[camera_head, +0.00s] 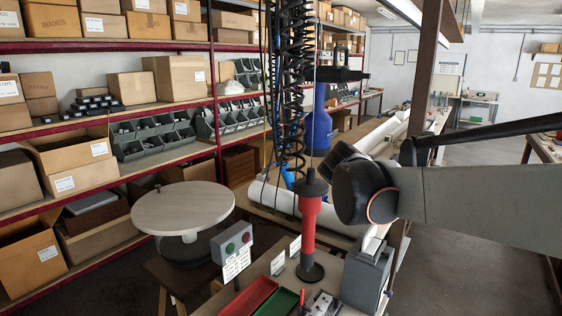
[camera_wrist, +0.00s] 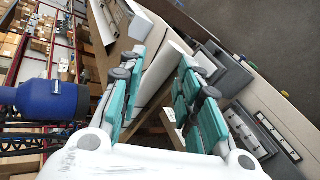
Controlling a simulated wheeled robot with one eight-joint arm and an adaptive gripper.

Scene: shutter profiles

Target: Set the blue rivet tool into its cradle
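The blue rivet tool (camera_head: 318,130) is upright left of my arm in the head view, with a blue cylindrical body and a black head whose nose points right. It is beside black coiled hoses. A blue cylinder at the left edge of the wrist view (camera_wrist: 52,99) looks like the same tool, outside my fingers. My gripper (camera_wrist: 160,62) is open and empty in the wrist view, its teal pads well apart. In the head view its fingers are hidden behind my wrist. I cannot pick out the blue tool's cradle for certain.
A red tool (camera_head: 309,225) stands upright on the near bench. Beside it are a grey box (camera_head: 366,278), red tray (camera_head: 250,297) and button box (camera_head: 232,243). Black coiled hoses (camera_head: 291,90) hang left of the blue tool. A round table (camera_head: 183,206) stands left. White profiles (camera_head: 330,215) lie behind.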

